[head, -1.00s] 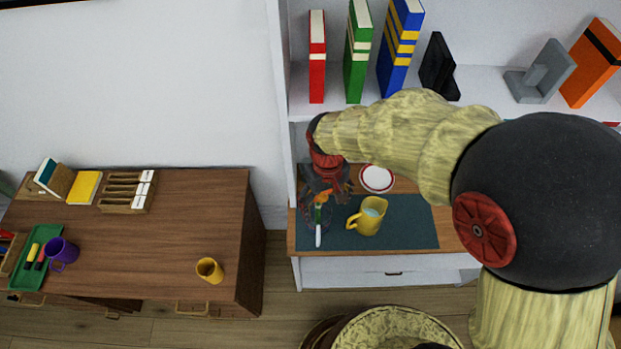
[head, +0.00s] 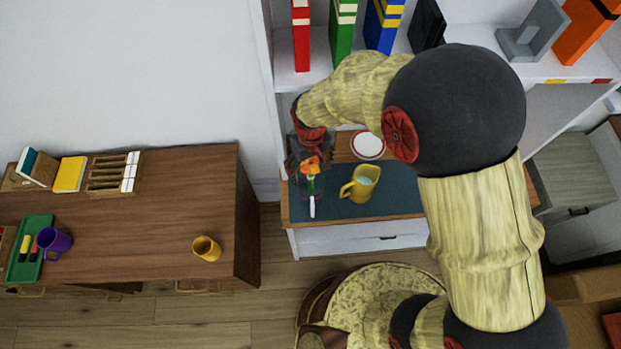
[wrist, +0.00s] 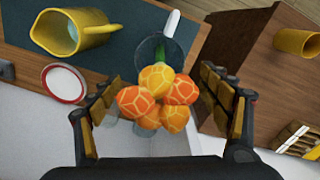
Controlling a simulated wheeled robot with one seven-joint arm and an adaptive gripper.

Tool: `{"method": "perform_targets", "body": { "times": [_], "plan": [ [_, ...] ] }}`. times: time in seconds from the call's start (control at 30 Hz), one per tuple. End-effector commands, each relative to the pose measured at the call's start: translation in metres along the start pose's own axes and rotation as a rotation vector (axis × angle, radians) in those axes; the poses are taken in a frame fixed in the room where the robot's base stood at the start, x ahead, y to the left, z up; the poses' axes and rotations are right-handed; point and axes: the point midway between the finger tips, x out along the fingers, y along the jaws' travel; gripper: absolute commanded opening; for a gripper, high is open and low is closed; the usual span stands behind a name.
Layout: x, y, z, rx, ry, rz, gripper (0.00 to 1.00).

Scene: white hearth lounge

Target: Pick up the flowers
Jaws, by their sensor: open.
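The flowers (wrist: 157,95) are a bunch of orange and yellow blooms with a green stem, standing in a clear glass vessel (wrist: 150,50) with a white-handled item beside or in it. In the head view the flowers (head: 311,166) show on the dark mat at the cabinet's left end. My gripper (wrist: 160,108) is open, with one finger on each side of the blooms in the wrist view. In the head view my gripper (head: 305,160) is just above and behind the flowers, partly overlapping them. Whether the fingers touch the blooms I cannot tell.
A yellow pitcher (head: 360,186) stands right of the flowers on the mat (head: 400,197). A white plate with a red rim (head: 367,145) lies behind it. A shelf with books (head: 342,30) is above. A wooden desk (head: 150,215) with a yellow mug (head: 206,248) stands left.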

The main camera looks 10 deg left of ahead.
Motion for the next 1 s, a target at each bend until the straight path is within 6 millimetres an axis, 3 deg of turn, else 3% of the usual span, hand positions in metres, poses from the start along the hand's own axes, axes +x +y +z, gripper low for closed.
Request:
{"method": "perform_targets", "body": {
  "times": [0.2,1.0],
  "plan": [
    [-0.0001,0.0,-0.0001,0.0,0.0,0.0,0.77],
    [-0.0002,0.0,0.0,0.0,0.0,0.0,0.31]
  ]
}}
